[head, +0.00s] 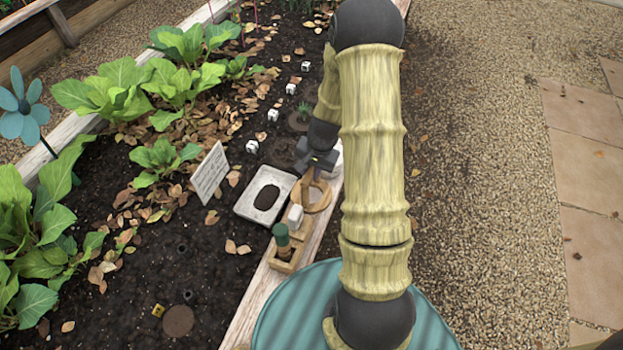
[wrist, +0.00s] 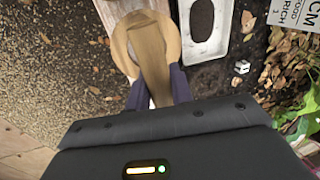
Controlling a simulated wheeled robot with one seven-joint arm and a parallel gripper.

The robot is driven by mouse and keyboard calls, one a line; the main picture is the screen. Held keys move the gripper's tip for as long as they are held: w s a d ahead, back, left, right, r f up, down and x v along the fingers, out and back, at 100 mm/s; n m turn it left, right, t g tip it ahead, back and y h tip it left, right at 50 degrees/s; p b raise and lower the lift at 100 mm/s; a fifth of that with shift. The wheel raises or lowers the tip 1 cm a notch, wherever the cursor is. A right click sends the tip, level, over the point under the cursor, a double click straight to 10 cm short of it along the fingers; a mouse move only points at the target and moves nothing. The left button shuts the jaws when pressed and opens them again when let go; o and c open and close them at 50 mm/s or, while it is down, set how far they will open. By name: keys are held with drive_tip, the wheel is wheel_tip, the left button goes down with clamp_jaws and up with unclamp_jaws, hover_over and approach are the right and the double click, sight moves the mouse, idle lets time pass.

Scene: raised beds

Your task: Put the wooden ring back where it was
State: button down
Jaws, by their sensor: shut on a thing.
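The wooden ring (head: 325,203) is pale tan, with a darker brown strip rising across it. In the head view it is at the bed's timber edge, below my gripper (head: 314,164). In the wrist view the ring (wrist: 119,45) lies ahead of the fingers, and the brown strip runs back between them. My gripper (wrist: 157,84) is shut on this strip. The ring looks close over the timber; I cannot tell whether it touches. Part of the ring is hidden behind the strip.
A pale tray with a dark oval opening (head: 246,207) lies on the soil left of the ring. A white block (head: 295,216) and a wooden holder with a green-topped object (head: 283,239) stand nearer on the timber. A sign (head: 210,172), leafy plants and small marked cubes (head: 252,147) occupy the bed.

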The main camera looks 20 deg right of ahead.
drive_tip(key=shift+f+b, duration=0.6)
drive_tip(key=shift+f, duration=1.35)
drive_tip(key=c, duration=1.2)
unclamp_jaws()
drive_tip(key=shift+c, duration=0.2)
wheel_tip(320, 180, up, 12)
drive_tip(key=s+d+p, duration=0.1)
drive_tip(key=p, duration=0.2)
drive_tip(key=shift+s+d, duration=0.3)
drive_tip(key=shift+s, duration=0.05)
